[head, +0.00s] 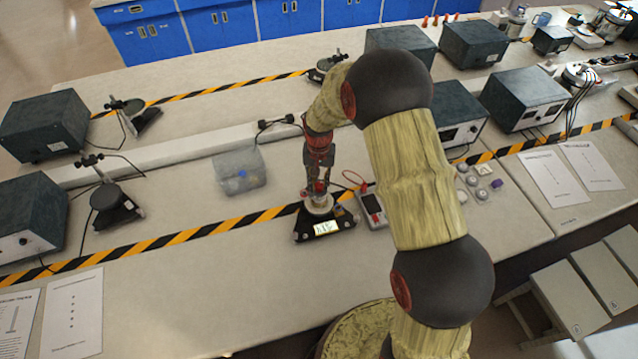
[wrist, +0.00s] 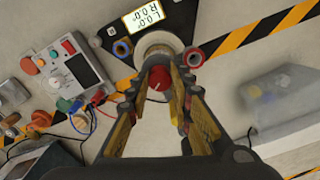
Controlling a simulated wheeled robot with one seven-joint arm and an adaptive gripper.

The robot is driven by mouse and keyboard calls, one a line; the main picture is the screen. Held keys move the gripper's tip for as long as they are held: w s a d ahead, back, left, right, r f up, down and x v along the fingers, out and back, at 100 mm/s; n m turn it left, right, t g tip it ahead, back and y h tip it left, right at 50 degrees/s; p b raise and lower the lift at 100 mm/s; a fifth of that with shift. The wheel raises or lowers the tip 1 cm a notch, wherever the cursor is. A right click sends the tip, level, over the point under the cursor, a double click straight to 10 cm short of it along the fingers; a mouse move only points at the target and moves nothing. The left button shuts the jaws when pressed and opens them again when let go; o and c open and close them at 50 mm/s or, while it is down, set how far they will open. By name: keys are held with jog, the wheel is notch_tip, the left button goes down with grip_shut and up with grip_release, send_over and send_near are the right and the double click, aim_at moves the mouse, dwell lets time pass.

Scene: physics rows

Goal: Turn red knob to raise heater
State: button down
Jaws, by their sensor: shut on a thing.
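The red knob (wrist: 158,78) sits at the middle of a pale round heater (wrist: 160,45) on a dark base with a lit display (wrist: 146,19) in the wrist view. In the head view the heater stand (head: 320,208) is at the table's middle, with its display (head: 326,228) at the front. My gripper (wrist: 158,84) points down over the heater, and its two fingers are closed in on either side of the red knob. In the head view my gripper (head: 319,182) partly hides the knob.
A grey meter (head: 373,207) with a red cable stands just right of the heater. A clear plastic box (head: 240,172) is to the left. Striped tape (head: 190,233) crosses the table.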

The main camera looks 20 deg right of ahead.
aim_at(319, 184)
jog(key=n, duration=0.5)
jog(key=shift+n+b, duration=0.3)
jog(key=shift+b, duration=0.05)
jog(key=n, duration=0.5)
jog(key=shift+n, duration=0.4)
jog(key=c, duration=1.6)
grip_release()
notch_tip(319, 184, up, 12)
